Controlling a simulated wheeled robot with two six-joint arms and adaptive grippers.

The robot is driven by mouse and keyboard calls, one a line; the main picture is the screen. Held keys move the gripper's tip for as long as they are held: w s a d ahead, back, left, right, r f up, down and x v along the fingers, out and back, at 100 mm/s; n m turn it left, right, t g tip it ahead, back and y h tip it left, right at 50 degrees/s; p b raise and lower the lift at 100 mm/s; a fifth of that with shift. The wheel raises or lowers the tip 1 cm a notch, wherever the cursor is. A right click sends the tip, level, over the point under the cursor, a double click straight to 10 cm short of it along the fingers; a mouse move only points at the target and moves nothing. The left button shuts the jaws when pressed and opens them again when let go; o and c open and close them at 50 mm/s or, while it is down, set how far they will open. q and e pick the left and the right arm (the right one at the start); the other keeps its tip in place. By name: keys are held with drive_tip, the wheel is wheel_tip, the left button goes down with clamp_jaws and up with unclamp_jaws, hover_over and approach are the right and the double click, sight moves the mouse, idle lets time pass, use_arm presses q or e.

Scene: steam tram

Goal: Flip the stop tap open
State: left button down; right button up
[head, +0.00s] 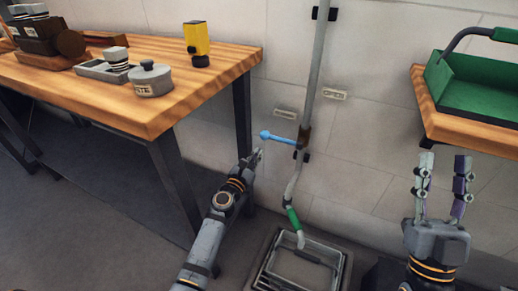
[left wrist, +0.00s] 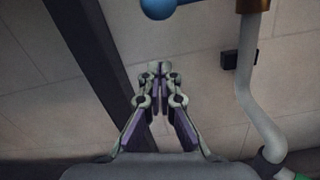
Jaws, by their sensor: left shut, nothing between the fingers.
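The stop tap has a blue lever (head: 279,138) with a round knob at its left end. The lever lies nearly level, sticking out to the left from a brown valve body (head: 304,136) on a grey vertical pipe (head: 317,62). My left gripper (head: 257,156) is shut and empty, just below and left of the knob, apparently apart from it. In the left wrist view the blue knob (left wrist: 158,8) shows at the top edge, beyond the closed fingertips (left wrist: 159,68). My right gripper (head: 443,160) is open and empty at the right, below the green tray.
A wooden workbench (head: 150,118) with a yellow device (head: 196,42) and a lidded pot (head: 150,80) stands at left; its dark leg (head: 242,115) is close to my left gripper. A green tray (head: 470,85) sits on a wooden shelf (head: 440,125). A floor drain (head: 343,270) lies below the pipe.

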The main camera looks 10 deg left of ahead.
sight(280, 140)
use_arm(q)
drive_tip(key=r+p, duration=0.1)
drive_tip(key=r, duration=0.1)
drive_tip(key=r+p, duration=0.1)
drive_tip(key=shift+w+d+r+p, duration=0.1)
drive_tip(key=shift+d+r+p, duration=0.25)
drive_tip(key=shift+d+p, duration=0.05)
use_arm(e)
drive_tip(key=w+f+m+g+h, duration=0.2)
drive_tip(key=f+g, duration=1)
drive_tip(key=f, duration=1.3)
drive_tip(key=shift+w+f, duration=0.2)
drive_tip(key=shift+w, duration=0.95)
drive_tip(key=shift+d+g, duration=0.1)
drive_tip(key=shift+g, duration=0.2)
